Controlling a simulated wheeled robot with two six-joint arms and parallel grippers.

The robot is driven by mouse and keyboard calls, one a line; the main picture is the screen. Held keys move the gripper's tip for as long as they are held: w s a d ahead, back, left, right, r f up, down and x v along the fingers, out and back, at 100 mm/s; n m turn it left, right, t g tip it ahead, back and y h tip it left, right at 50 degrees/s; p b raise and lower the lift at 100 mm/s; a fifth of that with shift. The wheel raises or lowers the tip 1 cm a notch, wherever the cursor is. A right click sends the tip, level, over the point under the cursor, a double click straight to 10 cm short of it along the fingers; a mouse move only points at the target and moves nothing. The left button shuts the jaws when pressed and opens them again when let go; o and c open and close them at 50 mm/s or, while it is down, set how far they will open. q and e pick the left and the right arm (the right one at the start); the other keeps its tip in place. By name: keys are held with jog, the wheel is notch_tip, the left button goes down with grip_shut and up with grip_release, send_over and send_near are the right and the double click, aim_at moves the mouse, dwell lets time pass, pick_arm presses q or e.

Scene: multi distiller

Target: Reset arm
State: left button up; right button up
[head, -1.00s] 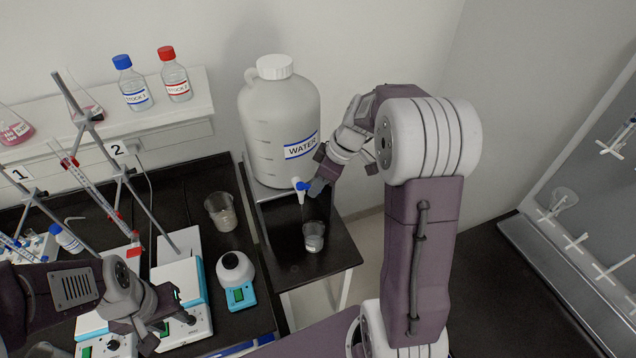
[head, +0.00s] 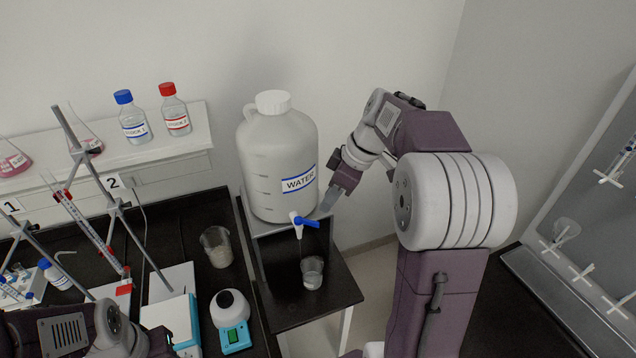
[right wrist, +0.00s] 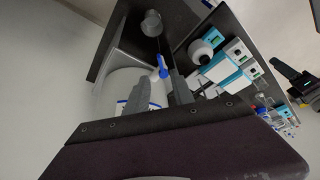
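The white water jug (head: 277,150) stands at the back centre with a white spout and a blue tap handle (head: 307,222) pointing right. A small beaker (head: 312,272) stands under the spout; a faint thin line shows between them. My right gripper (head: 330,200) is to the right of the jug, above the tap and apart from it. In the right wrist view its two fingers (right wrist: 160,92) are spread and empty, with the blue handle (right wrist: 162,66) beyond them. My left gripper (head: 160,343) is at the lower left, mostly cut off, so its fingers cannot be judged.
A larger beaker (head: 217,246) and a white round-topped device (head: 230,308) stand on the dark bench. Burette stands (head: 95,160) are at the left. Stock bottles (head: 175,110) sit on a shelf. A drying rack (head: 590,270) is at the right.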

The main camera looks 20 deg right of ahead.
jog(key=s+a+f+n+g+b, duration=0.2)
jog(key=s+a+f+b, duration=0.25)
jog(key=a+f, duration=0.45)
jog(key=s+d+f+m+h, duration=0.1)
jog(key=s+f+m+h, duration=0.2)
jog(key=s+f+m, duration=0.6)
notch_tip(320, 180, down, 4)
jog(key=shift+s+r+m, duration=0.2)
jog(key=shift+s+m, duration=0.05)
jog(key=shift+m, duration=0.95)
jog(key=shift+d, duration=0.1)
dwell(4.7)
